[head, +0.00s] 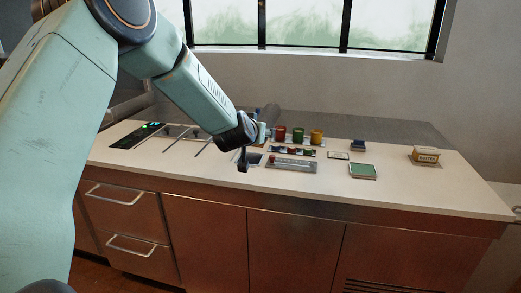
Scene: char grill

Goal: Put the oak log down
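I cannot make out an oak log for certain in the head view. My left arm comes in from the left, and its gripper (243,164) points down over the pale counter (400,190), near its front edge. The gripper is small and dark, and I cannot tell whether its fingers are open or shut, or whether it holds anything. A dark grey rounded shape (269,114) shows just behind the wrist, partly hidden; I cannot tell what it is. My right gripper is not in view.
Red (281,132), green (298,134) and amber (316,136) jars stand behind a grey tray (291,165). A green-topped block (362,171), a dark blue item (358,145) and a labelled box (426,156) lie rightward. Thin rods (178,139) lie left. The counter's right front is clear.

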